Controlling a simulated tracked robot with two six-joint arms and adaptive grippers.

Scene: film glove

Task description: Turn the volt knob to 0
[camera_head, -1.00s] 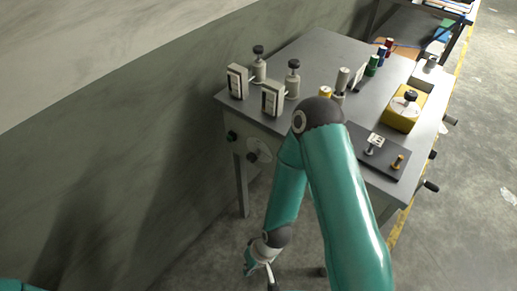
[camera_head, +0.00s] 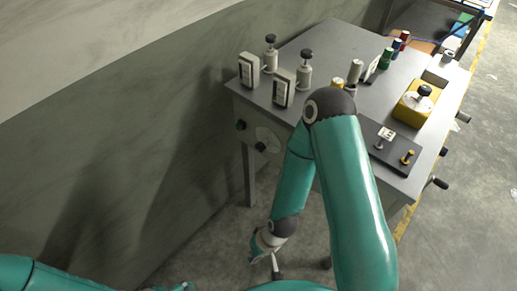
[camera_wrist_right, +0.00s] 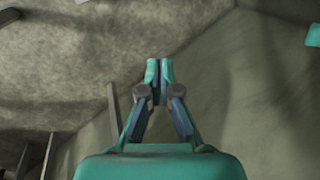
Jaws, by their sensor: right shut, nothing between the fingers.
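A black knob (camera_head: 261,146) sits on a pale round dial (camera_head: 271,138) on the table's front panel. A second black knob (camera_head: 240,125) is to its upper left. I cannot read which one is marked volt. Two upright meters, one on the left (camera_head: 249,70) and one on the right (camera_head: 283,88), stand on the tabletop above; their readings are too small to tell. My right gripper (camera_wrist_right: 159,72) is shut and empty, fingertips together, low in front of the table and apart from the knobs. My left arm shows at the lower left; its gripper is out of frame.
The grey table (camera_head: 325,41) carries coloured spools, a yellow box (camera_head: 411,113) and a dark plate (camera_head: 390,155) with small posts. Black handles stick out at its right side. A wall (camera_head: 120,140) runs close along the left. Bare floor lies below.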

